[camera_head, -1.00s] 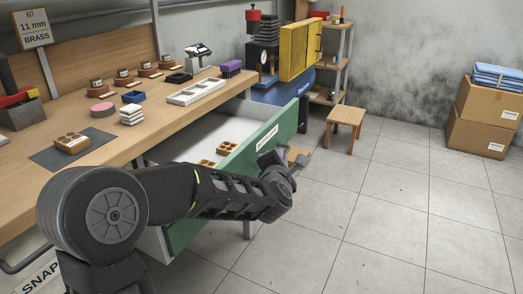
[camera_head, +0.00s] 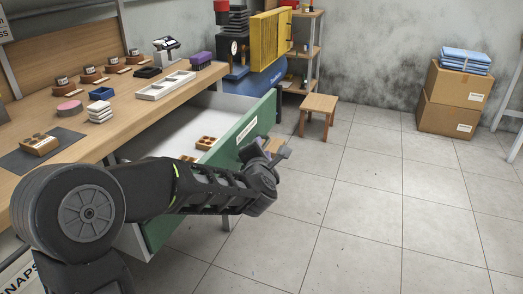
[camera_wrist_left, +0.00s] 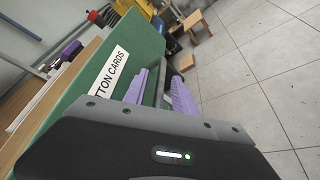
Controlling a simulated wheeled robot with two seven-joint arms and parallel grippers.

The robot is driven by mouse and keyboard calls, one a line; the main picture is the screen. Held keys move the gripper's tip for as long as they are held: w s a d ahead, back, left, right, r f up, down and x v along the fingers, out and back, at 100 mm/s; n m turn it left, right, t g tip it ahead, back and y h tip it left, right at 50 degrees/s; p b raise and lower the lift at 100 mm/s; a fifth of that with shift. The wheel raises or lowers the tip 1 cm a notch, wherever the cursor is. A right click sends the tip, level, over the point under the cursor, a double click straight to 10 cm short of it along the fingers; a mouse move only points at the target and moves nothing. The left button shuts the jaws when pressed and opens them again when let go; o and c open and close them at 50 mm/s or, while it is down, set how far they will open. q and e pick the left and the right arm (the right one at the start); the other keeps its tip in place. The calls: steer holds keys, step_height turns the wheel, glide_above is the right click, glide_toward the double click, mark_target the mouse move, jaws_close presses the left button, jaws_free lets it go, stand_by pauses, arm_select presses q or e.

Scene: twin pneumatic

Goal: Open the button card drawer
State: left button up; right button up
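The button card drawer (camera_head: 249,127) is pulled well out from under the workbench. My left gripper (camera_head: 265,152) is at the outer side of this front. Brown compartment blocks (camera_head: 207,143) lie inside the drawer. My right gripper is not in view.
The workbench (camera_head: 125,120) carries a white tray (camera_head: 166,85), a purple brush (camera_head: 201,59) and several small items. A wooden stool (camera_head: 319,104) and cardboard boxes (camera_head: 453,98) stand on the floor. The tiled floor (camera_head: 370,210) to the right of the drawer is clear.

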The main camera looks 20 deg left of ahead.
arm_select(q)
steer(key=shift+s, duration=0.1)
steer(key=p+v, duration=0.1)
steer(key=v, duration=0.6)
steer(key=shift+s, duration=0.25)
steer(key=shift+d+r, duration=0.1)
